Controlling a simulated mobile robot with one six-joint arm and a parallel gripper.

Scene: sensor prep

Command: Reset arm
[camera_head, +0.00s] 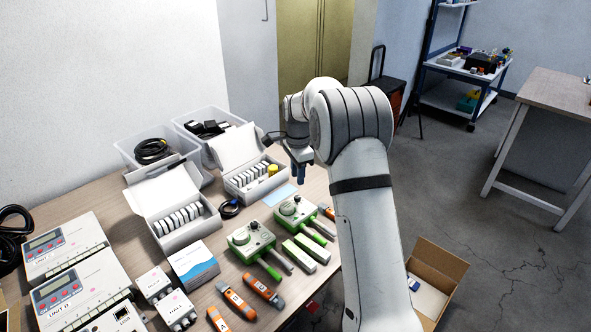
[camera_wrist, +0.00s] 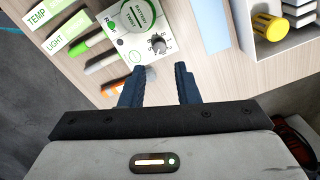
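My gripper (camera_head: 299,174) hangs from my raised arm, pointing down over the right part of the table, near the white box with a yellow item. In the wrist view my gripper (camera_wrist: 158,82) shows two dark blue fingers held apart with nothing between them. A green and white tester with a dial (camera_wrist: 148,28) lies beyond the fingertips, apart from them. The same kind of tester (camera_head: 297,211) is on the table in the head view.
The wooden table (camera_head: 213,292) holds open white boxes (camera_head: 173,190), clear bins (camera_head: 122,150), control units (camera_head: 80,287), a second green tester (camera_head: 250,240) and orange tools (camera_head: 237,302). A cardboard box (camera_head: 440,265) stands at the right. A shelf cart (camera_head: 470,68) and another table (camera_head: 560,90) stand farther back.

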